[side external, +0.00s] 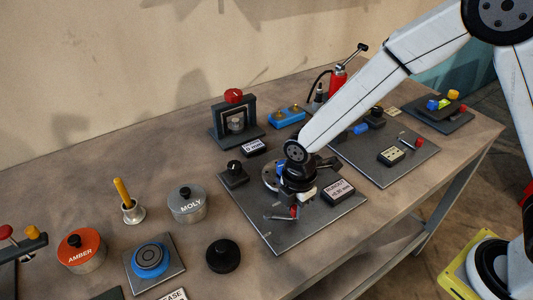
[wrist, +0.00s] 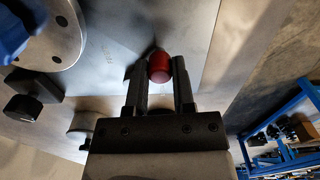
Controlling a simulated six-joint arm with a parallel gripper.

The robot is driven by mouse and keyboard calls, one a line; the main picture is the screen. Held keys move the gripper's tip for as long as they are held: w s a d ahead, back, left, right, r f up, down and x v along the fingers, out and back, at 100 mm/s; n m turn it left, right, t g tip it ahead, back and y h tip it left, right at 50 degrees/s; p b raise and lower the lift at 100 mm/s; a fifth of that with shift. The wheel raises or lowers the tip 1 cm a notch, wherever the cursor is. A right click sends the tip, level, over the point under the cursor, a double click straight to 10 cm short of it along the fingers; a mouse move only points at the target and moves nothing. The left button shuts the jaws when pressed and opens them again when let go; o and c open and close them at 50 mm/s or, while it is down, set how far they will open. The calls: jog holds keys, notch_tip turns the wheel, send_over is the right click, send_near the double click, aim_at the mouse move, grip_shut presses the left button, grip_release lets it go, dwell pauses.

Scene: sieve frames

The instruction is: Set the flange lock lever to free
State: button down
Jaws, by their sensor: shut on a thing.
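The flange lock lever has a red knob (side external: 294,211) and a thin metal bar (side external: 277,217) near the front edge of the grey middle plate (side external: 281,238). In the wrist view the red knob (wrist: 159,68) sits between the two dark fingers of my gripper (wrist: 159,80), which is shut on it. In the side view my gripper (side external: 297,199) points down over the knob and partly hides the lever. The silver flange disc (side external: 269,176) lies behind it; its holed face shows in the wrist view (wrist: 62,48). Faint plate lettering by the fingers is unreadable.
A runout display (side external: 338,191) stands right of my gripper, and a black knob block (side external: 233,174) left. A second plate (side external: 405,168) carries another red-tipped lever (side external: 417,142). An orange AMBER tin (side external: 82,254) and grey MOLY tin (side external: 188,205) stand left.

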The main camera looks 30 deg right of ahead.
jog(key=w+n, duration=0.1)
jog(key=n, duration=0.1)
jog(key=w+d+n, duration=0.1)
jog(key=n, duration=0.1)
jog(key=shift+d, duration=0.15)
jog(key=shift+w+d+n, duration=0.1)
jog(key=shift+w+n, duration=0.35)
jog(key=shift+n, duration=0.5)
jog(key=shift+w+n, duration=0.45)
jog(key=shift+n, duration=0.5)
jog(key=shift+c, duration=2.2)
grip_release()
jog(key=shift+r, duration=0.15)
notch_tip(320, 180, up, 8)
jog(key=shift+f, duration=0.2)
